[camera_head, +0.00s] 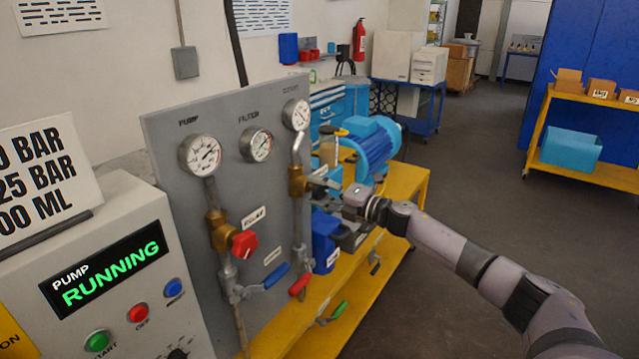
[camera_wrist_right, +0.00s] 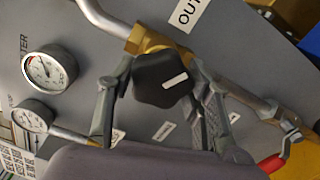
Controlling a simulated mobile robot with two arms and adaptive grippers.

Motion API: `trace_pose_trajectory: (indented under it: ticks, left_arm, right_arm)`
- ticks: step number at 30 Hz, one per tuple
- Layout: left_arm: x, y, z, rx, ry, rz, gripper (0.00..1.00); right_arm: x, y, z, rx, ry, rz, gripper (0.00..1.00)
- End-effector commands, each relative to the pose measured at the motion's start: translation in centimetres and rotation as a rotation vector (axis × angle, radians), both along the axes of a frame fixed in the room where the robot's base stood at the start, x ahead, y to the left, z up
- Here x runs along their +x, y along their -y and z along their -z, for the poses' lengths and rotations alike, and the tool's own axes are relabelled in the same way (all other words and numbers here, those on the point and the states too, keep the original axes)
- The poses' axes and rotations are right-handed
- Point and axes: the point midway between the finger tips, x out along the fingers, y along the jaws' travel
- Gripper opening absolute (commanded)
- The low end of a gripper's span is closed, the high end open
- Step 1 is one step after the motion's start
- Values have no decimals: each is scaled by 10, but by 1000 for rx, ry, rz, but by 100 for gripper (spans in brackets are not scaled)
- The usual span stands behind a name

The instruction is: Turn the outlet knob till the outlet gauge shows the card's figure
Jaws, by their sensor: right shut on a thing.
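The outlet gauge (camera_head: 296,114) is a round white dial at the top right of the grey panel; its needle is too small to read. The black outlet knob (camera_wrist_right: 162,80), with a white mark, sits on a brass valve (camera_head: 298,181) below that gauge. My right gripper (camera_head: 326,187) is at this valve. In the right wrist view its fingers (camera_wrist_right: 160,95) lie on either side of the knob, shut on it. The white card (camera_head: 40,178) at the left is cut off, showing "0 BAR", "25 BAR" and "00 ML". My left gripper is not in view.
The pump gauge (camera_head: 200,155) and filter gauge (camera_head: 255,145) are on the same panel (camera_head: 165,125). The pump display (camera_head: 105,268) reads "RUNNING". A blue motor (camera_head: 370,145) stands behind the gripper.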

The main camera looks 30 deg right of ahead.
Motion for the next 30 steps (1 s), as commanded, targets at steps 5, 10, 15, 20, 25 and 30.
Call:
trace_pose_trajectory:
  ticks: [5, 10, 15, 20, 25, 30]
  left_arm:
    - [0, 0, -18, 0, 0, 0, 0]
    - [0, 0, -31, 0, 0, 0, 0]
    - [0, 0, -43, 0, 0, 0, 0]
    - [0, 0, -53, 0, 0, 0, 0]
    - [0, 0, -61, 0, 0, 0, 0]
    - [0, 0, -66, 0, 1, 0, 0]
  right_arm:
    - [0, 1, -5, 155, -63, 3, 18]
    - [0, 1, -6, 306, -124, 4, 18]
    - [0, 1, -6, 452, -186, 3, 18]
    - [0, 2, -6, 581, -238, 4, 18]
    - [1, 2, -5, 695, -286, 4, 18]
    - [1, 2, -5, 777, -319, 3, 18]
